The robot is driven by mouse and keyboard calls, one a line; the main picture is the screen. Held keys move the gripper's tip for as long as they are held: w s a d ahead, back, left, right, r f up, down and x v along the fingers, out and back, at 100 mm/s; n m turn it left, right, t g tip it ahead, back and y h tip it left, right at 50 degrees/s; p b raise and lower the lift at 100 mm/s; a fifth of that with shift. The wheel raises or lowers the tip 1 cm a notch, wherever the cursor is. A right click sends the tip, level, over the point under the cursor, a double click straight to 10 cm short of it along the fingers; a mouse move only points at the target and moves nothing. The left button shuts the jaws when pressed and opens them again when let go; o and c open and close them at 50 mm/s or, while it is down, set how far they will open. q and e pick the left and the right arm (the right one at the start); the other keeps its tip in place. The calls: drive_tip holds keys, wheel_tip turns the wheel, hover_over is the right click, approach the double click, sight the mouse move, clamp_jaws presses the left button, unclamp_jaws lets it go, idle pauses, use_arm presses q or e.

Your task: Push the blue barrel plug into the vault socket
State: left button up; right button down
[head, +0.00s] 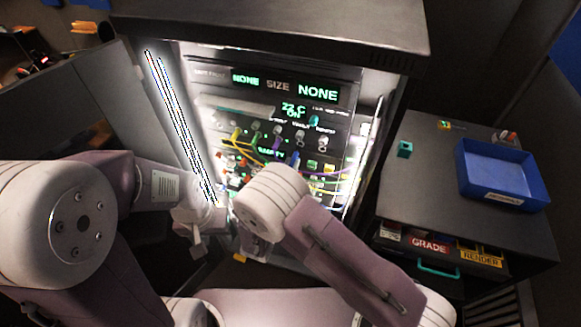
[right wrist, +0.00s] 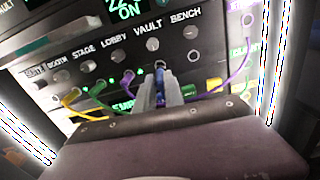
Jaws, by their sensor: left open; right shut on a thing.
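The blue barrel plug (right wrist: 161,72) is held between the fingertips of my right gripper (right wrist: 160,88), which is shut on it. Its tip points at the panel, below the VAULT label (right wrist: 148,28); I cannot tell whether it touches a socket. The plug also shows as a small blue piece in the head view (head: 295,158), just beyond my right wrist, which hides the right fingers there. The vault socket is not clearly distinguishable behind the plug. My left gripper (head: 191,232) is open and empty, low at the left in front of the cabinet.
Yellow, green and purple cables (right wrist: 238,72) hang from the panel around the right gripper. The lit panel stands inside a dark cabinet (head: 270,28). A blue tray (head: 500,204) and a teal block (head: 405,149) rest on the side counter at right, with clear counter between them.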

sight(299, 146)
drive_tip(key=shift+b, duration=0.3)
idle(0.7)
drive_tip(key=shift+b+x, duration=0.45)
drive_tip(key=shift+x, duration=2.05)
drive_tip(key=c, duration=1.3)
unclamp_jaws()
drive_tip(key=shift+c, duration=0.2)
drive_tip(key=b+v, duration=0.3)
drive_tip(key=v, duration=0.6)
